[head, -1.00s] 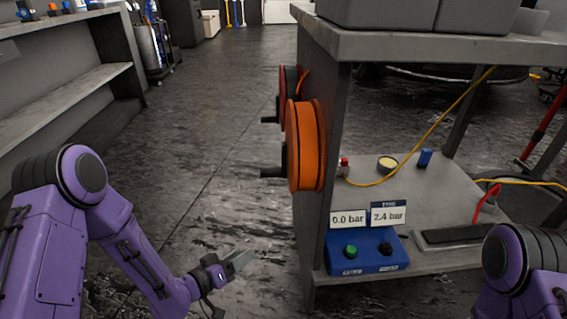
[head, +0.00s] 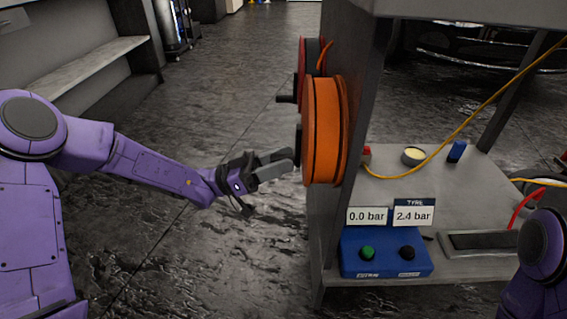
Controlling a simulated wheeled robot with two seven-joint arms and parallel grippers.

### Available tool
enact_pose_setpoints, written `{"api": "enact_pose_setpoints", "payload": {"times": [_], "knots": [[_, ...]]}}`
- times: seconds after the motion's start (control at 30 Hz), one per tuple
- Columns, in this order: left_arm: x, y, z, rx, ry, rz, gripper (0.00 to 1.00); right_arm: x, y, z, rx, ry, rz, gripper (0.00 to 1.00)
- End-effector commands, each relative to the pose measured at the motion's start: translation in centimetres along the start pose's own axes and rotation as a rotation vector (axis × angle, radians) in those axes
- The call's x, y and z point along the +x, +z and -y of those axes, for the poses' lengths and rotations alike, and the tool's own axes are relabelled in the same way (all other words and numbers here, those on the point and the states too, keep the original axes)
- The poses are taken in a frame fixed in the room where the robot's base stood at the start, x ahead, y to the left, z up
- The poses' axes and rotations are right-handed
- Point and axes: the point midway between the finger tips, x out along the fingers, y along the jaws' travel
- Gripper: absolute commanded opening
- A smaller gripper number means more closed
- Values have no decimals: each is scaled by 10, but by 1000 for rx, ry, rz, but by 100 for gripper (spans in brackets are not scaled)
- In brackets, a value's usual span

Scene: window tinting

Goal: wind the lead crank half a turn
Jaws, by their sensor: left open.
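Two cable reels are mounted on the left side of the workbench. The near orange reel (head: 324,130) is large, and its dark crank hub (head: 298,146) shows at its left face. The handle of that crank is hidden behind my gripper. My left gripper (head: 293,163) is open, with its fingers at the near reel's crank; I cannot tell whether they touch it. A red reel (head: 303,62) sits behind, with its dark crank handle (head: 286,99) sticking out to the left. My right gripper is out of view; only part of my right arm shows at the lower right.
The bench's lower shelf (head: 440,185) holds a blue box (head: 385,254) with green and black knobs and displays of 0.0 bar and 2.4 bar. A yellow cable (head: 470,120) runs across. The floor left of the reels is clear.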

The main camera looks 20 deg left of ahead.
Motion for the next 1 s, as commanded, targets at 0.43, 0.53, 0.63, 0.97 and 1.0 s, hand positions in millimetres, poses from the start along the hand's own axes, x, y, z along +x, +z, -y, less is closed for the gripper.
{"api": "enact_pose_setpoints", "payload": {"times": [0.43, 0.53, 0.63, 0.97, 1.0], "knots": [[9, 0, 0, -1, -4, 0, 24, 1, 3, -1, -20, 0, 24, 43], [9, 0, 0, -1, -4, 0, 0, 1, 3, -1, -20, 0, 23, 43], [9, 0, 0, 0, -4, 0, 0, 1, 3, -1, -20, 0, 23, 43], [15, 1, -1, -23, -5, 2, 0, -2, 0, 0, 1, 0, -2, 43], [18, 2, -2, -36, -5, 4, 0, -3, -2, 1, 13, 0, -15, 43]]}}
